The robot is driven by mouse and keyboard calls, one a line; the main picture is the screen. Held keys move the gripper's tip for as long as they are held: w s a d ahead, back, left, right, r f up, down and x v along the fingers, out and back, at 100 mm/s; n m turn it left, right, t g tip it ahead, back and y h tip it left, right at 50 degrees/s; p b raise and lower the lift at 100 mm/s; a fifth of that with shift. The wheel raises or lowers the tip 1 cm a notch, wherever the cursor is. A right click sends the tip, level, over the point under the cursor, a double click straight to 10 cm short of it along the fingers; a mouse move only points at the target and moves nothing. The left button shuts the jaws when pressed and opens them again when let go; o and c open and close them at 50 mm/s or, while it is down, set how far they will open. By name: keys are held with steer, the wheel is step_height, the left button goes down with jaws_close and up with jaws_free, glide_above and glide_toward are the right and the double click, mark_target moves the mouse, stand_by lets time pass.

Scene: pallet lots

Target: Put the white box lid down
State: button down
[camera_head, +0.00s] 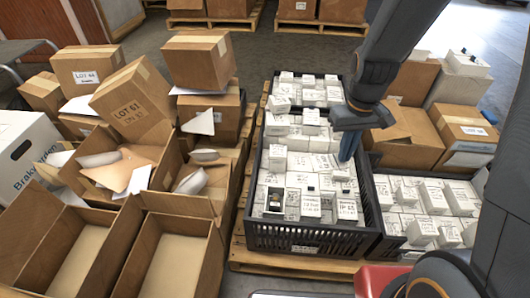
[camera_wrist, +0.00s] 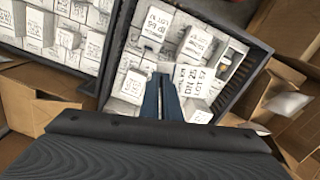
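My gripper (camera_head: 347,158), with blue fingers, points down over the right side of the black crate (camera_head: 300,239) of white boxes. In the wrist view its two fingers (camera_wrist: 163,84) stand close together with a narrow gap. I cannot make out a lid between them, and cannot tell whether they grip something thin. An open white box (camera_head: 275,202) with dark contents sits at the crate's front left; it also shows in the wrist view (camera_wrist: 234,54). No separate lid can be picked out among the white boxes. A printed white box (camera_wrist: 193,79) shows beside the fingertips.
Another black crate of white boxes (camera_head: 412,246) stands at the right. Open cardboard boxes (camera_head: 182,254) crowd the left, with a closed carton (camera_head: 199,60) stacked behind. A wooden pallet (camera_head: 262,262) lies under the middle crate. Grey floor (camera_head: 290,50) is free behind.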

steer(key=w+a+n+p, duration=0.4)
steer(key=w+a+n, duration=1.1)
steer(key=w+a, duration=0.25)
steer(key=f+b, duration=0.1)
steer(key=f, duration=0.2)
steer(key=f+b, duration=0.1)
steer(key=f, duration=0.2)
steer(key=s+f, duration=0.1)
steer(key=f, duration=0.2)
steer(key=shift+a+f+b, duration=0.1)
steer(key=shift+a+b, duration=0.2)
steer(key=shift+b, duration=0.1)
steer(key=shift+f, duration=0.15)
steer(key=c, duration=2.2)
jaws_free()
steer(key=shift+o, duration=1)
